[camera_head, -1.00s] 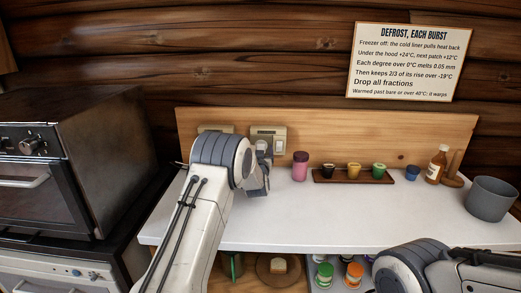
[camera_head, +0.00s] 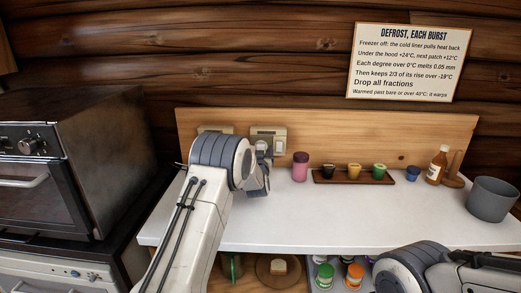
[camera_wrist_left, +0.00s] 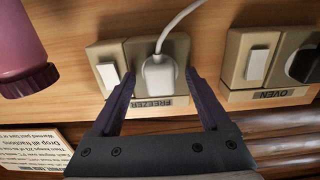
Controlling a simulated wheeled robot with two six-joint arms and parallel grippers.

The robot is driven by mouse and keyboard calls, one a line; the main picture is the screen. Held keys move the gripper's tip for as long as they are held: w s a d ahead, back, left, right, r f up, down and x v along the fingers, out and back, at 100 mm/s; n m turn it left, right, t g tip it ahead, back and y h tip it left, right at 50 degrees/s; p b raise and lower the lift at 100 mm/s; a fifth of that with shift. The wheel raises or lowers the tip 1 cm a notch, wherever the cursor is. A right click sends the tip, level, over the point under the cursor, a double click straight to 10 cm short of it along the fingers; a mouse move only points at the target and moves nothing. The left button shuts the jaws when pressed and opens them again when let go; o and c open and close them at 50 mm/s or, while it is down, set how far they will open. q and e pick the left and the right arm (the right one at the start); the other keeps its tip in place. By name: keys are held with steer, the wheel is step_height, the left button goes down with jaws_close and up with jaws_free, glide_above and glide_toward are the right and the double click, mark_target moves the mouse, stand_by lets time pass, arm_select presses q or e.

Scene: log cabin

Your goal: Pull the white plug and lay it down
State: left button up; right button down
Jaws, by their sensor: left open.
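The white plug (camera_wrist_left: 160,72) sits in the socket marked FREEZER (camera_wrist_left: 183,47) in the left wrist view, its white cable (camera_wrist_left: 180,17) running up out of the picture. My left gripper (camera_wrist_left: 161,80) is open, with one dark finger on each side of the plug. I cannot tell whether the fingers touch it. In the head view my left gripper (camera_head: 261,178) is in front of the wall plate (camera_head: 279,134), partly hidden by its own arm. My right arm shows at the lower right, but its gripper is out of view.
A second socket marked OVEN (camera_wrist_left: 280,65) holds a black plug (camera_wrist_left: 304,65). A pink jar (camera_head: 300,166) stands close to the right of my left gripper. A tray (camera_head: 340,179) with small pots stands further right. The front of the white counter (camera_head: 330,225) is clear.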

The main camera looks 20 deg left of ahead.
arm_select(q)
steer(key=shift+b, duration=0.3)
stand_by(0.5)
jaws_close()
steer(key=b+v, duration=0.1)
steer(key=v, duration=0.5)
stand_by(1.1)
stand_by(0.4)
steer(key=shift+b+v, duration=0.85)
steer(key=shift+v, duration=1.65)
steer(key=shift+f, duration=0.1)
